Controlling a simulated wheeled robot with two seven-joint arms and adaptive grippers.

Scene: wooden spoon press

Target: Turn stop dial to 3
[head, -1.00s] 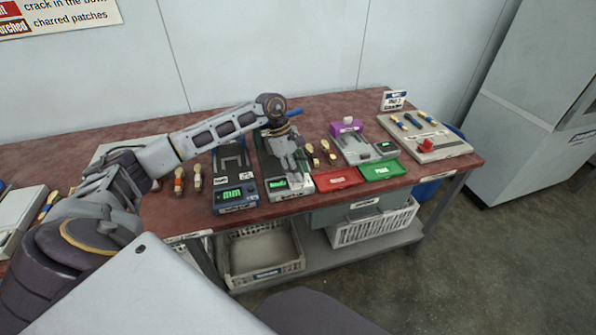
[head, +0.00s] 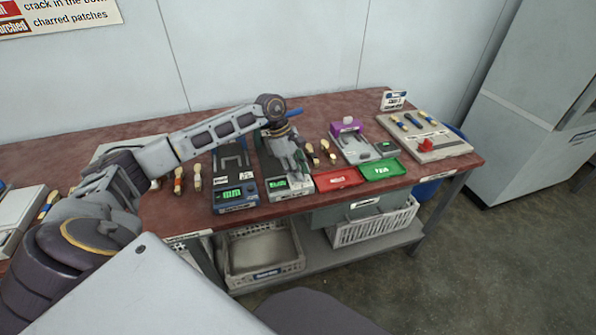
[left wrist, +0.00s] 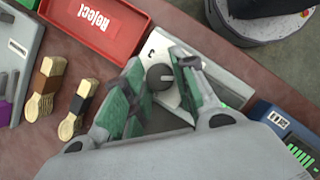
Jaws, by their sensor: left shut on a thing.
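The stop dial (left wrist: 160,76) is a small dark grey knob on the pale top of a press unit (left wrist: 158,48) in the left wrist view. The same unit stands near the table's front edge in the head view (head: 277,189), with a lit green display. My left gripper (head: 300,170) reaches down over this unit. Its green-padded fingers are shut on the dial, one on each side. The dial's marks and pointer setting cannot be read, and the fingers cover part of the unit. My right gripper is not in view.
A blue-grey unit (head: 236,193) with a display stands close on the left. A red Reject tray (head: 338,178) and a green tray (head: 381,169) lie to the right. Wooden spoons (head: 328,152) lie close by. A peg board (head: 440,150) is at the far right.

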